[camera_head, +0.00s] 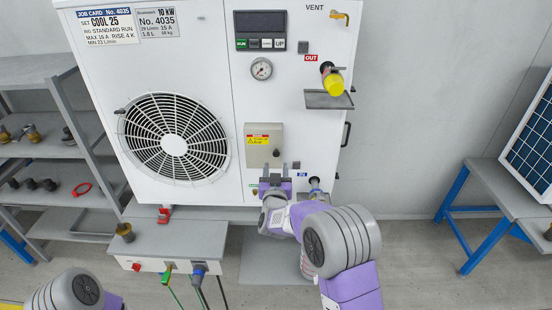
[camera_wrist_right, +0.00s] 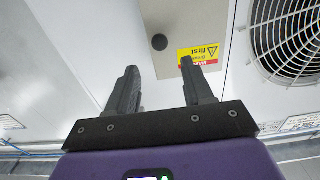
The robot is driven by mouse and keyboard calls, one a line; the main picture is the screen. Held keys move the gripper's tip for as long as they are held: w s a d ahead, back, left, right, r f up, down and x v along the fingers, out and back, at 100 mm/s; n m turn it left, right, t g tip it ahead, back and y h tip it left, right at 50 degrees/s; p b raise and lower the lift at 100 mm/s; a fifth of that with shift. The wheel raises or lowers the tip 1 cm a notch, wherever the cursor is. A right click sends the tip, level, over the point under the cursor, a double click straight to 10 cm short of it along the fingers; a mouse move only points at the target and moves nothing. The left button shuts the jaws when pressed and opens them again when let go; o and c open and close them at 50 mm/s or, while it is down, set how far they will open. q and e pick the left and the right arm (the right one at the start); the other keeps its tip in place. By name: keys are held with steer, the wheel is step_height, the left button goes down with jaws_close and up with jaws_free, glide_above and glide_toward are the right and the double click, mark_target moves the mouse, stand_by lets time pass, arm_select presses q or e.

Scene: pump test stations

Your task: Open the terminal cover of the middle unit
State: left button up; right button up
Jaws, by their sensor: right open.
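The white unit (camera_head: 215,60) marked No. 4035 fills the middle of the head view. Its terminal cover (camera_head: 258,136) is a small beige panel with a yellow and red warning label and a dark round knob (camera_head: 276,153) low on it. The cover looks closed. My right gripper (camera_head: 276,172) is open and empty just below the cover. In the right wrist view the cover (camera_wrist_right: 205,22) and knob (camera_wrist_right: 159,42) lie beyond the open fingertips (camera_wrist_right: 159,70), with the knob roughly between them and apart from them. My left gripper is out of view; only part of my left arm shows.
A fan grille (camera_head: 174,140) is left of the cover. A shelf (camera_head: 328,99) and yellow-capped OUT port (camera_head: 333,84) stick out at upper right. A grey bench (camera_head: 175,238) with hoses stands below. Racks with fittings (camera_head: 60,150) are at left, a blue-legged table (camera_head: 510,190) at right.

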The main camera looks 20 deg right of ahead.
mark_target(276, 154)
steer(key=shift+f+x, duration=0.1)
steer(key=shift+x, duration=1.65)
steer(key=shift+f+x, duration=0.15)
steer(key=shift+x, duration=1.65)
jaws_close()
